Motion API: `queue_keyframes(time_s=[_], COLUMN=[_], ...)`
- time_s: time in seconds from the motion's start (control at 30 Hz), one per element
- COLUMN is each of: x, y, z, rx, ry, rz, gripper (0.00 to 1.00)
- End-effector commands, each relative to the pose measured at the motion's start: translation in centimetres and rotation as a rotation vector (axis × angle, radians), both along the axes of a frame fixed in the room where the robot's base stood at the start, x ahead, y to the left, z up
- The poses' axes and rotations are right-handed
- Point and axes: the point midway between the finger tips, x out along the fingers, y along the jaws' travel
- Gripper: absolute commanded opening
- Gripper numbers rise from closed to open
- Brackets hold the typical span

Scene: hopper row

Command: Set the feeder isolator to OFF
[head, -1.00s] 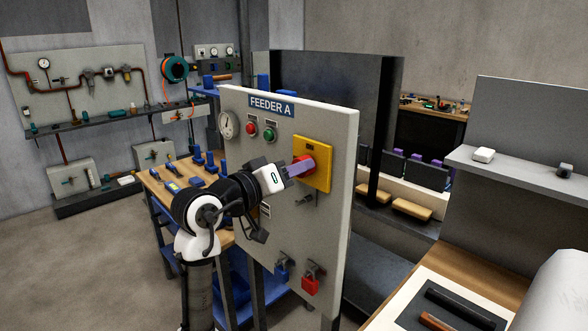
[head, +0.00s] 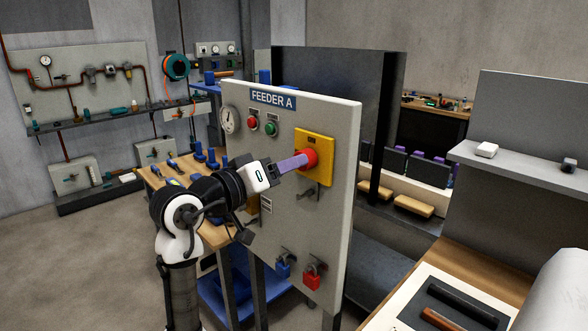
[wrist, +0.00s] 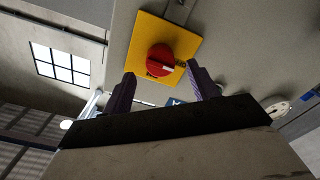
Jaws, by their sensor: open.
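The feeder isolator is a red rotary knob (head: 310,159) on a yellow plate (head: 326,174), mounted on the grey FEEDER A panel (head: 341,130). An ON label shows at the plate's top in the head view. In the wrist view the knob (wrist: 160,58) carries a white mark on its edge. The lettering beside it is too small to read surely. My gripper (head: 302,162) points at the knob from the left, its purple fingers partly covering it. In the wrist view my open gripper (wrist: 162,70) has one finger to each side, with nothing between them; the knob appears beyond the tips.
On the same panel are a gauge (head: 229,120), red (head: 252,123) and green (head: 271,128) buttons, and blue (head: 283,268) and red (head: 311,280) padlocks below. A tool bench (head: 216,236) stands behind my arm. Open floor (head: 75,260) lies left.

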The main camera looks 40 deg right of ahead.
Motion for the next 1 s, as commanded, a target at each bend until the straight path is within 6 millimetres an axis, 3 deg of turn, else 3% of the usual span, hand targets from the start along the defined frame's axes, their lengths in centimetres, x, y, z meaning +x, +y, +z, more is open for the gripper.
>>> queue_keyframes(time_s=[0.2,0.43,0.6,1.0], x=[-0.3,-0.6,-0.8,-0.8], y=[5.4,9.2,10.3,10.4], z=[-0.4,-0.2,-0.1,0.0], rx=[-0.002,-0.002,0.001,-0.001], ry=[-0.003,-0.001,0.000,0.001], rz=[0.005,0.004,0.001,0.001], gripper=[0.59,0.59,0.59,0.59])
